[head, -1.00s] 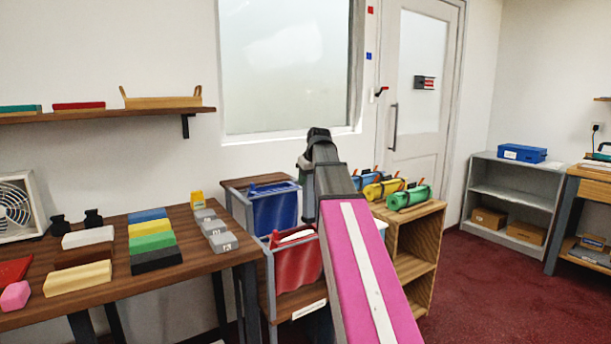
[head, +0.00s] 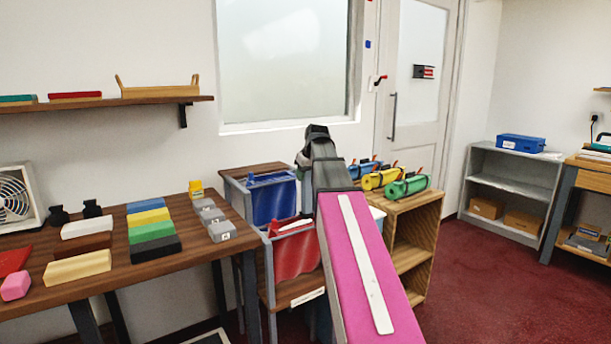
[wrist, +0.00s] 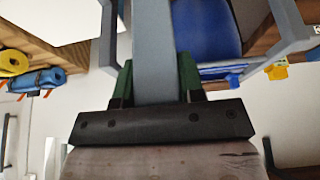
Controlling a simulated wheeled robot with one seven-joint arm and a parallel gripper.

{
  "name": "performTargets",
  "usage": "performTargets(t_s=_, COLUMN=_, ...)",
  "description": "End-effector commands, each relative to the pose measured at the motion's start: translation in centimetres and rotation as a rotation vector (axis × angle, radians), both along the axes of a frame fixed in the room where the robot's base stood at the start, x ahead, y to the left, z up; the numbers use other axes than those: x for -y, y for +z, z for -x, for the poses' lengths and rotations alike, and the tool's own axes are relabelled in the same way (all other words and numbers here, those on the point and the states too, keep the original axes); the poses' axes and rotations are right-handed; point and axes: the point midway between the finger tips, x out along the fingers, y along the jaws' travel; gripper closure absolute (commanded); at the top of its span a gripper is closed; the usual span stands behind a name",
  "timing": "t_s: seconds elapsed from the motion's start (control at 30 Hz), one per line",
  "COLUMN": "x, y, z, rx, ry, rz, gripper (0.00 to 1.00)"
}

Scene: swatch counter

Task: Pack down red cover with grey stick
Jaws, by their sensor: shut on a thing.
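The red cover (head: 297,255) hangs as a sling in the nearer bay of a grey-framed rack, beside my arm in the head view. A white-edged piece (head: 293,226) shows at its top; what lies inside is unclear. In the wrist view, my gripper (wrist: 155,68) has green fingers shut on a grey stick (wrist: 153,35) that reaches away from them. The stick's far end is out of frame.
A blue cover (head: 272,202) hangs in the rack's farther bay. A wooden shelf unit (head: 428,225) with coloured rolls stands to the right of my arm. The table (head: 190,262) at left holds several coloured blocks. Red carpet (head: 475,285) is clear at right.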

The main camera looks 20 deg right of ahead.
Motion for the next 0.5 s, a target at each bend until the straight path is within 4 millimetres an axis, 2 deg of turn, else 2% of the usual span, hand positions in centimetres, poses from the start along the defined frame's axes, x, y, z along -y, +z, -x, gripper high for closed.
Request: performTargets(t_s=0.5, x=0.0, y=-2.1, z=0.0, rx=0.0, ry=0.0, rz=0.0, gripper=0.83)
